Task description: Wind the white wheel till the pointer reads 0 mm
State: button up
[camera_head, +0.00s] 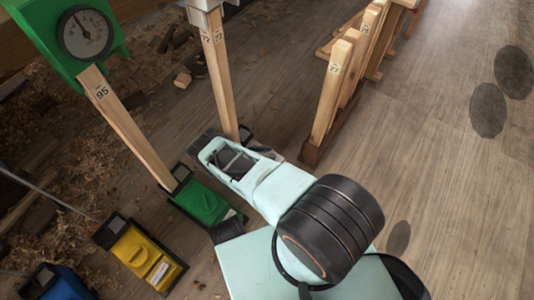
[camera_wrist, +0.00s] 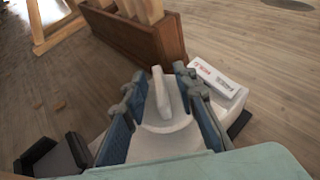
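The white wheel (camera_wrist: 166,140) shows in the wrist view as a pale disc with an upright bar-shaped grip (camera_wrist: 161,92). My gripper (camera_wrist: 161,82) has its blue-padded fingers on either side of this grip, with a gap visible at each side, so it is open around it. The white unit (camera_wrist: 225,88) carrying the wheel has a label with red print. In the head view my arm hides most of this unit. A pale housing (camera_head: 206,4) tops the post (camera_head: 219,85) marked 72 and is cut off by the frame. Its pointer cannot be seen.
A green dial (camera_head: 85,34) tops a post marked 95 above a green unit (camera_head: 203,203). Yellow (camera_head: 142,256) and blue (camera_head: 55,284) units stand lower left. A wooden rack (camera_head: 328,95) of boards stands close by, also in the wrist view (camera_wrist: 140,42).

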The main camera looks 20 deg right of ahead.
jog(key=shift+v, duration=3.8)
